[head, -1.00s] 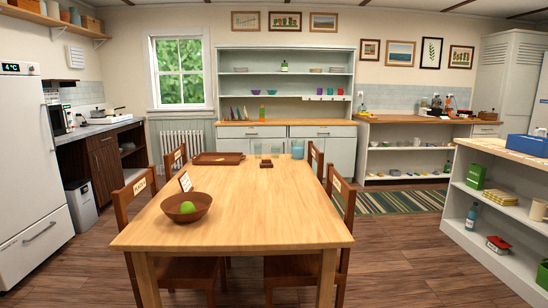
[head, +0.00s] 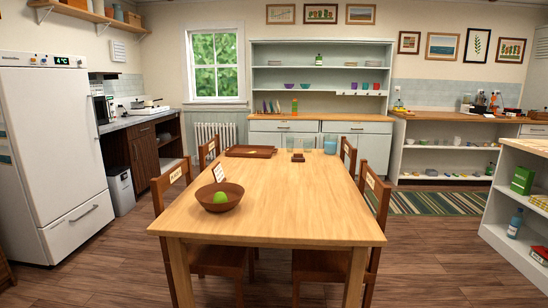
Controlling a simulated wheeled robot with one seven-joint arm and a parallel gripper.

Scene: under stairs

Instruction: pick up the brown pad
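A small dark brown item (head: 298,157), perhaps the brown pad, lies toward the far end of the wooden table (head: 285,205). It looks like a low stack or block; it is too small to tell. A flat brown tray (head: 250,151) lies to its left on the same table. My gripper is not in view.
A brown bowl (head: 232,203) with a green ball (head: 221,197) sits near the table's left front. Clear glasses and a blue cup (head: 330,147) stand near the small brown item. Chairs (head: 374,195) flank the table. Floor (head: 430,255) is open between the table and right shelf.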

